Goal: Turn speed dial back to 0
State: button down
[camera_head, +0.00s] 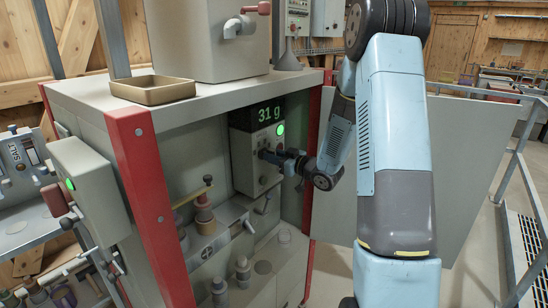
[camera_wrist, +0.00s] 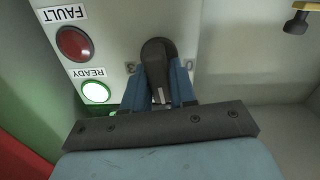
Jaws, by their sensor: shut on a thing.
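The speed dial (camera_wrist: 157,62) is a dark knob on the pale control panel (camera_wrist: 117,25). In the wrist view, my gripper (camera_wrist: 160,85) has its two blue fingers on either side of the dial and is shut on it. A light line on the knob points toward the bottom of the picture. A "0" mark shows to the right of the knob and a "3" mark to its left, both upside down in this view. In the head view, my gripper (camera_head: 268,155) reaches the panel (camera_head: 243,165) below the display (camera_head: 268,114) reading 31 g. The dial is hidden there.
A lit green READY lamp (camera_wrist: 96,92) and a dark red FAULT lamp (camera_wrist: 75,44) sit beside the dial. A tan tray (camera_head: 152,90) rests on the cabinet top. Red posts (camera_head: 150,200) frame the cabinet opening. Small containers (camera_head: 219,290) stand inside, below the panel.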

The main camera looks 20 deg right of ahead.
jog(key=n, duration=0.6)
jog(key=shift+s+a+f, duration=0.1)
jog(key=n, duration=0.5)
jog(key=shift+f+n, duration=0.2)
jog(key=shift+n, duration=0.2)
jog(key=shift+s+a+f, duration=0.1)
jog(key=c, duration=1)
grip_release()
jog(key=v, duration=1.3)
jog(key=shift+s+d, duration=0.25)
jog(key=shift+s, duration=0.05)
